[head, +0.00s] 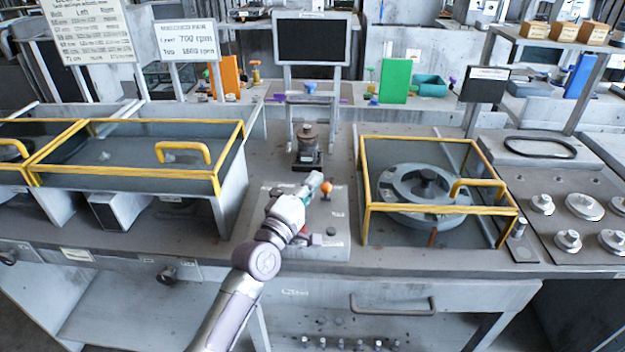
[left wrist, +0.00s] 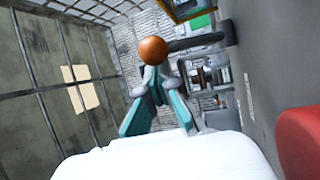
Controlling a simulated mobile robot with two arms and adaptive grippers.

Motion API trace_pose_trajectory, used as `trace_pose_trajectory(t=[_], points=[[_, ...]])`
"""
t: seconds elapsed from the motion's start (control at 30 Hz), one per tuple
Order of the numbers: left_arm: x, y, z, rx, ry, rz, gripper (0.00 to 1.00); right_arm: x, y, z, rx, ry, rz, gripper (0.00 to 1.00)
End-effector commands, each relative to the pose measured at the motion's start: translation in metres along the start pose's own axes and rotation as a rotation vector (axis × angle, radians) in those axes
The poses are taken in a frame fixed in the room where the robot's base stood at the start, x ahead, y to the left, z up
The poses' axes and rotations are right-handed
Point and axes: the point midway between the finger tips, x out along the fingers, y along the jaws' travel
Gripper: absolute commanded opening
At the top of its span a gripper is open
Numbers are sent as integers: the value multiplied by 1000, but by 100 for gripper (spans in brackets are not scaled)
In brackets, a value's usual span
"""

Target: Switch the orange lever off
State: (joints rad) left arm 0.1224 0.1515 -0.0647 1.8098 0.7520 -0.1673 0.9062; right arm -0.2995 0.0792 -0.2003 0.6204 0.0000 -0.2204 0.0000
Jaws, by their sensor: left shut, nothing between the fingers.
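The orange lever's round orange knob (head: 326,187) shows on the grey control panel (head: 333,250) in the middle of the bench. In the left wrist view the orange knob (left wrist: 153,50) sits at the end of a dark shaft, whose round base is on the grey panel surface at right. My left gripper (head: 313,184) is shut and empty, close to the left of the knob. Its teal fingers (left wrist: 152,82) converge just below the knob in the wrist view; I cannot tell whether they touch it. My arm hides part of the panel. My right gripper is not in view.
A dark-based device (head: 307,150) stands behind the panel. Yellow-framed guards (head: 368,190) flank it, the right one around a round housing (head: 425,187).

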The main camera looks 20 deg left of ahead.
Motion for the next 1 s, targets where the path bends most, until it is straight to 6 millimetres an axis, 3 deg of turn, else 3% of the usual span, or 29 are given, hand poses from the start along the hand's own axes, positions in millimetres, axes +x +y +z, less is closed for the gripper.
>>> trace_pose_trajectory(t=[0.13, 0.27, 0.7, 1.0], points=[[-3, 0, 0, 0, 1, -1, 0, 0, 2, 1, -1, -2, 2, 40], [-18, -1, 0, 1, 0, -3, 0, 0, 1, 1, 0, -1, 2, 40], [-105, -1, 1, 1, -2, -4, 0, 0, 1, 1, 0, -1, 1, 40], [-121, 0, 1, 0, -1, 0, 0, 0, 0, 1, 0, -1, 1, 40]])
